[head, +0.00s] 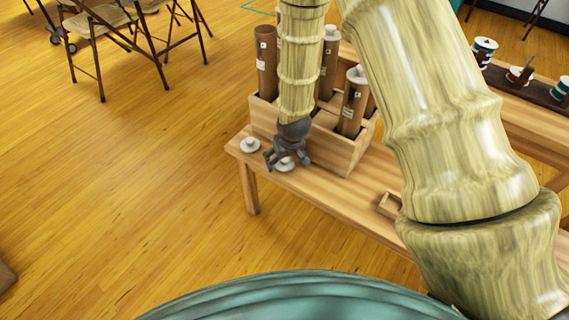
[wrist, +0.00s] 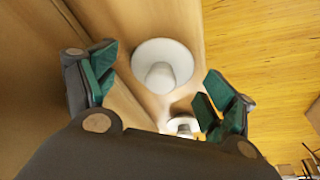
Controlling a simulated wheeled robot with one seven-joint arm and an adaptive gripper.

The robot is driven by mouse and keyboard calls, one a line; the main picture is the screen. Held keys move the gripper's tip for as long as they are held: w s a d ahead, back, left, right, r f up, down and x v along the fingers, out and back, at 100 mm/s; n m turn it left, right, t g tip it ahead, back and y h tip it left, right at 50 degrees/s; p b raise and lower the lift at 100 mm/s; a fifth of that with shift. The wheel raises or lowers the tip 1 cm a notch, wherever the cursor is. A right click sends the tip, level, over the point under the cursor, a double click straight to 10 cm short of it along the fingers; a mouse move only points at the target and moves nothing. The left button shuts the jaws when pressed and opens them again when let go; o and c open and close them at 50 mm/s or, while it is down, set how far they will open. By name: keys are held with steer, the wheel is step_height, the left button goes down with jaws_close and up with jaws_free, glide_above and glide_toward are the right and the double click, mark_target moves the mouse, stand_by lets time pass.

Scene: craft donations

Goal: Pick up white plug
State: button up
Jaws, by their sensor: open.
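One white plug (head: 285,165), a round disc with a raised knob, sits on the wooden bench just below my gripper (head: 286,158). My gripper points down over it, open and empty. In the wrist view a large white plug (wrist: 160,55) lies between the two green-padded fingers of my gripper (wrist: 157,82), with no visible contact. A second white plug (head: 250,146) sits on the bench to the left; a smaller-looking plug (wrist: 182,125) also shows in the wrist view, near the right finger. In the head view, my fingers partly hide the nearer plug.
A wooden crate (head: 330,153) holding brown tubes (head: 351,112), some capped in white, stands close behind my gripper. A small wooden tray (head: 389,206) lies farther right on the bench (head: 345,196). Open floor (head: 120,200) lies left; folding chairs (head: 105,25) stand at the back left.

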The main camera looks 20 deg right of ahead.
steer(key=c, duration=0.8)
steer(key=shift+r, duration=0.15)
